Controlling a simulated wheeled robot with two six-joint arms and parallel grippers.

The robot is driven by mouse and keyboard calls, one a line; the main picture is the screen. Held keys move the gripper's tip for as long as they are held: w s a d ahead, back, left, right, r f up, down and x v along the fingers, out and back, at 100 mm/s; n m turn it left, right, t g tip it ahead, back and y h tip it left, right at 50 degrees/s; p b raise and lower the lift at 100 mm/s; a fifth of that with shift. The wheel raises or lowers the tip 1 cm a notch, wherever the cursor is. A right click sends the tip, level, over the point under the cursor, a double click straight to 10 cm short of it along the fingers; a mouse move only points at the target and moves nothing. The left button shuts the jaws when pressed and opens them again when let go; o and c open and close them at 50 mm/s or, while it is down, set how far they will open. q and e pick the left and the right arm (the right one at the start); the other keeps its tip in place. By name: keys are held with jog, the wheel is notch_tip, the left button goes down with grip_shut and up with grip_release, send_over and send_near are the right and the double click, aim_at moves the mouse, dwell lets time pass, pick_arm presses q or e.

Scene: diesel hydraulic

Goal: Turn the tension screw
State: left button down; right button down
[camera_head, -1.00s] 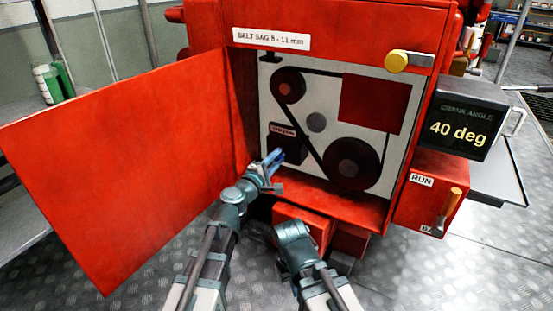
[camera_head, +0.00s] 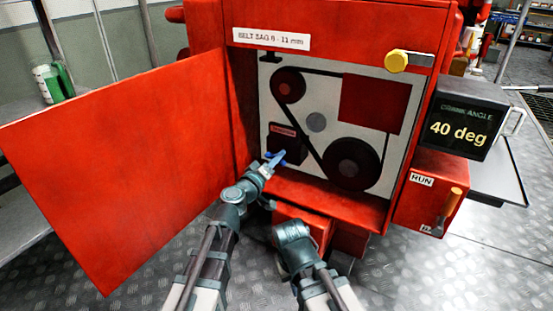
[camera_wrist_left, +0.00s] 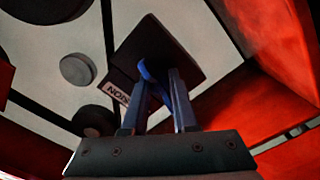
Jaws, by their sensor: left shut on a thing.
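The blue tension screw (camera_wrist_left: 150,72) comes out of a dark block (camera_wrist_left: 180,48) with a partly hidden white label. In the head view the screw (camera_head: 278,155) shows as a small blue piece at the lower left of the belt panel. My left gripper (camera_head: 270,164) is at it, reaching in through the open door side. In the left wrist view the left gripper's fingers (camera_wrist_left: 160,85) are on either side of the screw's blue handle and shut on it. My right arm is low in front of the cabinet; its fingers do not show.
The open red door (camera_head: 125,165) stands left of my left arm. Belt pulleys (camera_head: 352,162) and a black belt lie right of and above the screw. A yellow knob (camera_head: 396,62), a crank angle display (camera_head: 466,123) reading 40 deg and a RUN lever box (camera_head: 430,195) are at right.

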pick_arm(q)
jog(key=m, duration=0.5)
jog(key=shift+s+m, duration=0.15)
jog(key=shift+m, duration=0.25)
jog(key=m, duration=0.5)
jog(key=shift+m, duration=0.3)
jog(key=c, duration=0.7)
grip_release()
